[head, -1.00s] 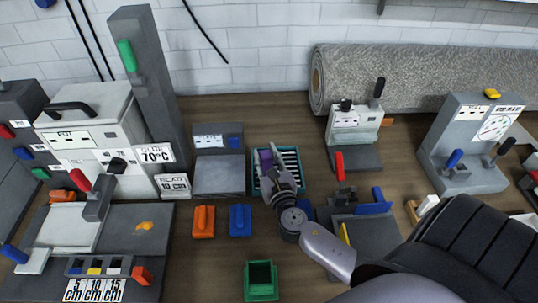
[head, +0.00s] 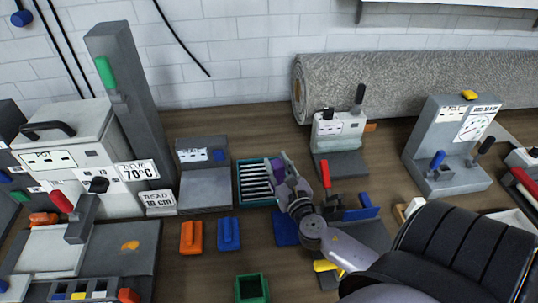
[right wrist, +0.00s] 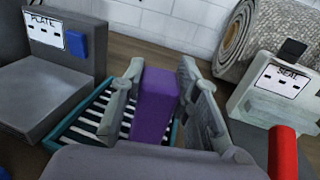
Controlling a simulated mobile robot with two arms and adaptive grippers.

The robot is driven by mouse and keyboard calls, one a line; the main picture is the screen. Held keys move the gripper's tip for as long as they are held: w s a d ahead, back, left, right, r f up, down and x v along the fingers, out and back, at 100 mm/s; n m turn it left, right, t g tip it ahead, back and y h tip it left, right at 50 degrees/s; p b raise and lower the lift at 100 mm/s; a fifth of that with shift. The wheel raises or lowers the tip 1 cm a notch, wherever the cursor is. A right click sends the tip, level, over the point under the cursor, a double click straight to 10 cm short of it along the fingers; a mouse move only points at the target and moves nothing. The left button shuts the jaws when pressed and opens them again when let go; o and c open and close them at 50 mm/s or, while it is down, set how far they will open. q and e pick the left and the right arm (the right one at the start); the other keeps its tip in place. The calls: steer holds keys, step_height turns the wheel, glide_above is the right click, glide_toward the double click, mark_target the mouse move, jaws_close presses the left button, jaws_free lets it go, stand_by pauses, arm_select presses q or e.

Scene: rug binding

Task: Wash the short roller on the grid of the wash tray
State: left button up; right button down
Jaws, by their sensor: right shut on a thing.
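The wash tray (head: 237,184) is a teal tray with a grid of pale bars, in the middle of the head view. It also shows in the right wrist view (right wrist: 64,138). My right gripper (head: 281,172) is shut on a purple block-like piece (right wrist: 155,100), which I take for the short roller. It is at the right side of the tray in the head view. In the right wrist view (right wrist: 160,95) the fingers stand on both sides of the purple piece, over the grid. Its underside is hidden, so I cannot tell whether it touches the bars. My left gripper is not in view.
A grey PLATE stand (head: 205,190) is left of the tray, and the SEAL stand (head: 340,150) is right. Orange (head: 193,237) and blue (head: 229,234) blocks and a green open box (head: 252,289) lie in front. A rolled grey rug (head: 400,80) lies behind.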

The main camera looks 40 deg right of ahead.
steer(key=shift+w+a+p, duration=0.3)
steer(key=shift+w+a, duration=0.2)
steer(key=shift+a, duration=0.35)
steer(key=shift+w+a, duration=1.35)
steer(key=shift+a, duration=1.05)
steer(key=shift+s+d, duration=0.65)
steer(key=shift+d, duration=0.45)
steer(key=shift+s+d, duration=0.65)
steer(key=shift+d, duration=0.5)
steer(key=shift+s+d, duration=0.65)
steer(key=shift+d, duration=0.45)
steer(key=shift+w+a+r+p, duration=0.1)
steer(key=shift+w+a+p, duration=0.15)
steer(key=shift+a, duration=0.25)
steer(key=shift+w+a+p, duration=0.1)
steer(key=shift+w+a, duration=0.25)
steer(key=shift+a, duration=0.1)
steer(key=shift+w+a, duration=1.35)
steer(key=shift+a, duration=1.05)
steer(key=shift+s+d, duration=0.65)
steer(key=shift+d, duration=0.45)
steer(key=shift+s+d, duration=0.7)
steer(key=shift+d, duration=0.45)
steer(key=shift+s+d, duration=0.65)
steer(key=shift+d, duration=0.45)
